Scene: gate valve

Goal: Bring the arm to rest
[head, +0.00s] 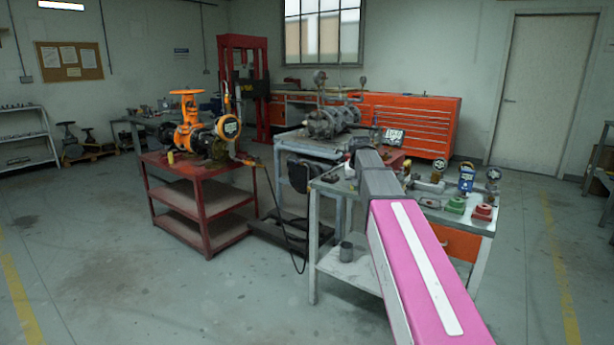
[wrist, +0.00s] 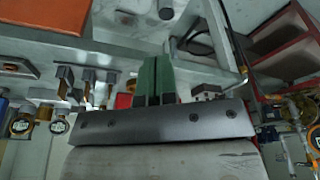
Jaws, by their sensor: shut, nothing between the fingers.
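My gripper (wrist: 156,82) shows in the wrist view as two green fingers side by side, shut and empty, beyond a dark metal bracket. In the head view my pink and grey arm reaches from the lower right over the grey workbench (head: 345,272); the fingers cannot be made out there. In the wrist view the workbench (wrist: 210,62) appears upside down behind the fingers. No contact between fingers and bench can be seen. The orange gate valve (head: 187,108) stands on the red table (head: 190,172) at left, well apart from my arm.
The workbench holds a blue container (head: 466,180), a green block (head: 455,206), a red block (head: 484,213) and fittings close to my arm. A metal cup (head: 346,251) is on its lower shelf. A hose (head: 275,215) hangs from the red table.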

